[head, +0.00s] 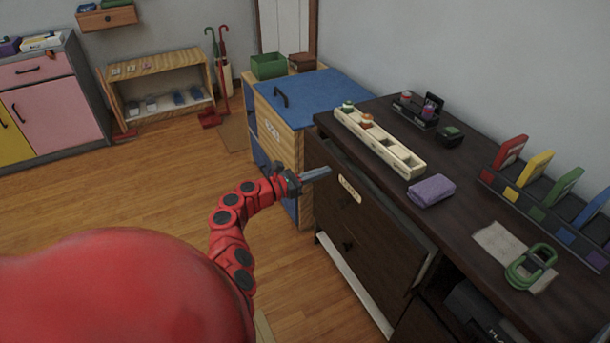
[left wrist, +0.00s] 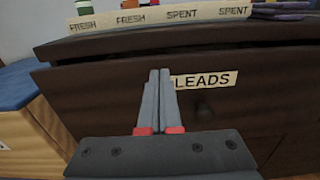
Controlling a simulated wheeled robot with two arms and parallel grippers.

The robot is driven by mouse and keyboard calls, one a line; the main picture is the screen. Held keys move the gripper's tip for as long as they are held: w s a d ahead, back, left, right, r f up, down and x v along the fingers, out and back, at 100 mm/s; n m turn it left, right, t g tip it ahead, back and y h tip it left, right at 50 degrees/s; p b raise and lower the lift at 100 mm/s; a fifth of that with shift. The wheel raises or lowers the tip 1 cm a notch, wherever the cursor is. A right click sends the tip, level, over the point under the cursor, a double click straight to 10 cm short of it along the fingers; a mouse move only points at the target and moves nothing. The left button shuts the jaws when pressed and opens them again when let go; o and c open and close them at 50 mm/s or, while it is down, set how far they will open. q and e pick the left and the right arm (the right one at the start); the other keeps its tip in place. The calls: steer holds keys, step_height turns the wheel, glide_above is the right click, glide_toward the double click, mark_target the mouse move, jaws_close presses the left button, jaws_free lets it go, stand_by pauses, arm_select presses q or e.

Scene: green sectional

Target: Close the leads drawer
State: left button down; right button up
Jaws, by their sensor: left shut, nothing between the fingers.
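The leads drawer (head: 375,218) is in the dark brown cabinet at the right of the head view. Its front stands out a little from under the cabinet top, with a dark gap behind its upper edge. A cream label reading LEADS (left wrist: 206,80) is on the front in the left wrist view. My left gripper (head: 326,172) is shut and empty, its fingers pointing at the drawer front just left of the label. The fingers (left wrist: 159,75) overlap the front in the left wrist view; I cannot tell whether they touch it. My right gripper is not in view.
The cabinet top (head: 455,205) carries a cream slotted tray (head: 385,145), a purple cloth (head: 431,191), a green clip-like object (head: 530,267) and coloured upright holders. A blue-topped wooden cabinet (head: 310,95) stands beside the drawer. Wooden floor (head: 120,200) at the left is clear.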

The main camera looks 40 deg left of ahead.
mark_target(338, 166)
arm_select(q)
steer(key=shift+b+x, duration=0.3)
steer(key=shift+x, duration=0.9)
steer(key=shift+w, duration=0.1)
steer(key=b+x, duration=0.2)
steer(key=x, duration=0.2)
steer(key=shift+w+d+f, duration=0.15)
steer(key=shift+r, duration=0.35)
steer(key=shift+f, duration=0.1)
